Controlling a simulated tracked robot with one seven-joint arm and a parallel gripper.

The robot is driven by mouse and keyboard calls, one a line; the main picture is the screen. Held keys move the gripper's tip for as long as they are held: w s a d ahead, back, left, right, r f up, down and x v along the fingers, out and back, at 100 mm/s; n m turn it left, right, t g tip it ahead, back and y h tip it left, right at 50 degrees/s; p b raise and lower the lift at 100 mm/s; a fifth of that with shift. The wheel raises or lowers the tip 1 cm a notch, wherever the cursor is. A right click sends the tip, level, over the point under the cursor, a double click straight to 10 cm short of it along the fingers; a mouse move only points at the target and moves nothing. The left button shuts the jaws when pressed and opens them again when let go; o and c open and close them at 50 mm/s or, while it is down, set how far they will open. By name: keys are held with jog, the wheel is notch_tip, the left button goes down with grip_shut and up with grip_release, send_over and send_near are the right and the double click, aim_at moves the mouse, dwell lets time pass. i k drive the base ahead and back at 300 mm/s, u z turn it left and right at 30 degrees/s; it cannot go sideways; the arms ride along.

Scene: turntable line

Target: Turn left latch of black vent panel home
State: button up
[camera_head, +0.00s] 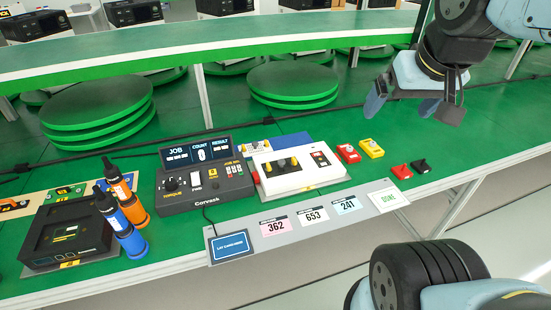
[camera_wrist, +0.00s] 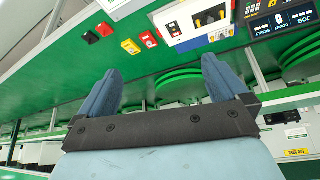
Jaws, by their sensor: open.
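My gripper (camera_head: 413,104) is open and empty, held above the right part of the green bench. A black open-topped unit (camera_head: 40,250) sits at the far left of the bench, far from my gripper. It may be the black vent panel, but I cannot tell for sure. Small yellow marks show inside it and on its front edge. No latch can be made out on it. It is not seen in the wrist view.
Two screwdrivers, orange (camera_head: 135,207) and blue (camera_head: 127,238), stand right of the black unit. A black controller (camera_head: 205,200) and white fixture (camera_head: 325,178) sit mid-bench. Red (camera_head: 348,153) and yellow (camera_head: 372,148) blocks lie right. Green turntables (camera_head: 95,105) stand behind.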

aim_at(267, 168)
jog(key=z, duration=0.9)
jog(key=k, duration=1.2)
jog(key=u, duration=1.4)
jog(key=i, duration=1)
jog(key=z, duration=0.05)
